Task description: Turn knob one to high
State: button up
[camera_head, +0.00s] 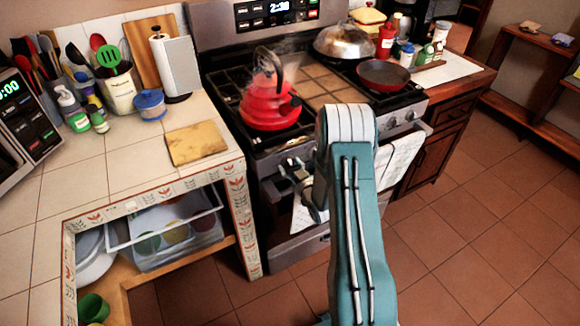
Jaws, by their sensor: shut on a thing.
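The stove (268,190) stands in the middle, with its control knobs along the front edge. Two knobs (400,119) show at the right of my arm. My arm reaches to the left part of the stove front, and my gripper (296,168) is there, partly hidden by my own arm. It is shut on a stove knob at the left end of the row. The knob's pointer and setting cannot be made out. A red kettle (270,100) sits on the left burners, with steam around it.
A red pan (383,75) and a domed metal lid (343,41) are on the right of the stovetop. Towels (400,158) hang at the stove front. A tiled counter (110,160) borders the left. The tiled floor (470,215) at the right is clear.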

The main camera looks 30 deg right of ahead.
jog(key=n, duration=0.4)
jog(key=shift+d+r, duration=0.1)
jog(key=shift+n, duration=1.6)
jog(key=o, duration=1.1)
jog(key=shift+w, duration=0.1)
jog(key=shift+o, duration=0.2)
jog(key=s, duration=1.2)
jog(key=shift+d, duration=0.2)
